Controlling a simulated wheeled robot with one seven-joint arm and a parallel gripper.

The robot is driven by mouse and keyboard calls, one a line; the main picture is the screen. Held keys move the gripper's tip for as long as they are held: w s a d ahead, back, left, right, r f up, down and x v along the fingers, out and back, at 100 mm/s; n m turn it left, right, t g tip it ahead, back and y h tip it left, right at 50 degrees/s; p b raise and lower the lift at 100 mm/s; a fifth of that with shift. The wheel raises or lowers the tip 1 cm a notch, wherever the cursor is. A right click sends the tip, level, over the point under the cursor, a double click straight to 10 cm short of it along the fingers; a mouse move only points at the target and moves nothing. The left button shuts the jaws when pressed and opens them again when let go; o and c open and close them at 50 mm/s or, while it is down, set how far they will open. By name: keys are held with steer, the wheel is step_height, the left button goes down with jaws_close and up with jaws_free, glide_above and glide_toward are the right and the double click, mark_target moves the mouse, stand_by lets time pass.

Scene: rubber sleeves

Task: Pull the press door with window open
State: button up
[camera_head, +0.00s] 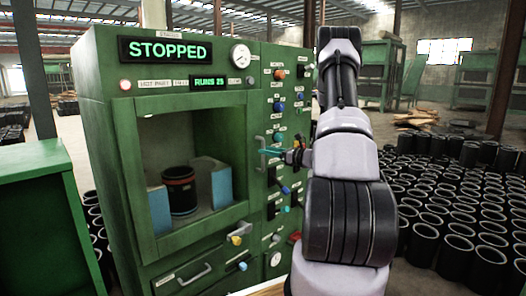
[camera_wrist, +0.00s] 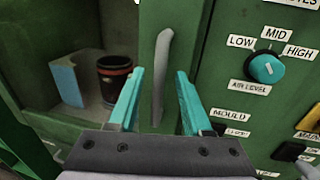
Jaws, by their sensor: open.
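The green press door (camera_head: 132,185) has a large window and looks shut on the press front. Its grey vertical bar handle (camera_head: 260,143) is on the right side of the door. My gripper (camera_head: 270,151) reaches it from the right, with its teal fingers pointing at the door. In the wrist view the handle (camera_wrist: 162,55) stands between the two open teal fingers (camera_wrist: 159,80), one on each side. I see gaps on both sides, and no clear contact. Through the window I see a black cylinder with a red band (camera_head: 180,190) between two blue-sided blocks.
Right of the handle is a panel of switches and knobs, including a teal LOW-MID-HIGH knob (camera_wrist: 267,68). The display (camera_head: 166,50) reads STOPPED. A drawer handle (camera_head: 194,275) is below the door. Many black sleeves (camera_head: 455,243) stand at right; a green cabinet (camera_head: 45,215) stands at left.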

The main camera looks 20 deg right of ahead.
steer(key=shift+x, duration=1.3)
jaws_close()
stand_by(0.5)
